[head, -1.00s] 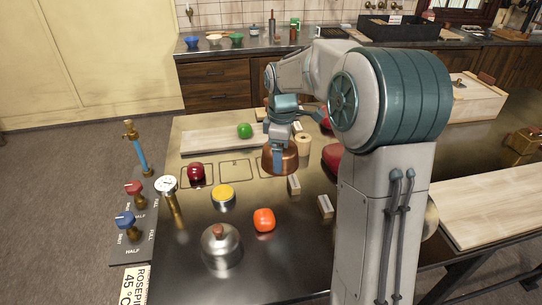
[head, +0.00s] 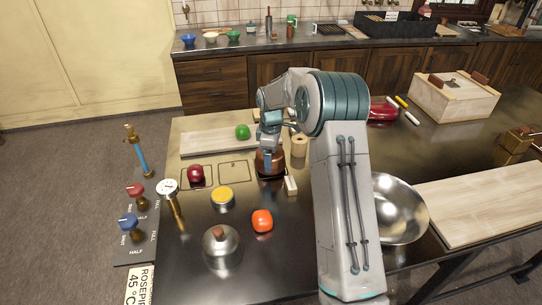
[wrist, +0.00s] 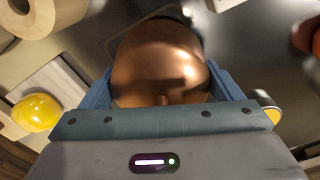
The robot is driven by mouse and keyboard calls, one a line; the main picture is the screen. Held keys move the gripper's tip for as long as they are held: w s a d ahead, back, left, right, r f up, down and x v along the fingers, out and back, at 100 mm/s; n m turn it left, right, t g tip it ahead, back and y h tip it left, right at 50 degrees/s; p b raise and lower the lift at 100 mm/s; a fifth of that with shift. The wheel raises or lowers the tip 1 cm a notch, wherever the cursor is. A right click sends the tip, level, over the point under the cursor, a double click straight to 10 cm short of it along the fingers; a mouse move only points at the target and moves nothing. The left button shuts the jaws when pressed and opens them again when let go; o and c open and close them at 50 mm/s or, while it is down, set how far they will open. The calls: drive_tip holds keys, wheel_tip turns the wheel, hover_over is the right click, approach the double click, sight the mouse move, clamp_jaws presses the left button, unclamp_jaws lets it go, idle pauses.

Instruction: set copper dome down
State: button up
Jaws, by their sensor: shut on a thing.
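The copper dome (head: 270,164) is at the right end of the row of outlined squares on the dark metal table (head: 185,235). My gripper (head: 269,146) is above it, pointing down, with its fingers shut on the dome. In the wrist view the dome (wrist: 160,65) fills the space between the blue fingers of my gripper (wrist: 157,88). The dome's lower edge is at or very near the tabletop; I cannot tell if it touches. Any outline under it is hidden.
An empty outlined square (head: 234,171) is left of the dome, then a red object (head: 196,173). A small pale block (head: 291,185) is close at right, a tan roll (head: 299,146) behind it. A yellow-topped tin (head: 222,196) and orange object (head: 262,220) are in front.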

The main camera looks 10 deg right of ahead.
drive_tip(key=shift+f, duration=0.7)
drive_tip(key=o, duration=0.9)
drive_tip(key=shift+f, duration=0.1)
wheel_tip(320, 180, up, 12)
drive_tip(key=shift+r+b, duration=0.1)
drive_tip(key=shift+b, duration=0.65)
drive_tip(key=s+r+m+t, duration=0.1)
drive_tip(key=s+r+m, duration=0.3)
drive_tip(key=s, duration=0.9)
drive_tip(key=s+r+m+t, duration=0.1)
drive_tip(key=s+r+m, duration=0.35)
drive_tip(key=s, duration=0.75)
drive_tip(key=s+f+m, duration=0.1)
drive_tip(key=s, duration=0.2)
drive_tip(key=s+f+m+t, duration=0.1)
drive_tip(key=s+f+m, duration=0.1)
drive_tip(key=s, duration=0.2)
drive_tip(key=s+f+m, duration=0.1)
drive_tip(key=s+m, duration=0.1)
drive_tip(key=s, duration=0.2)
drive_tip(key=shift+s+f, duration=0.15)
drive_tip(key=shift+f, duration=0.15)
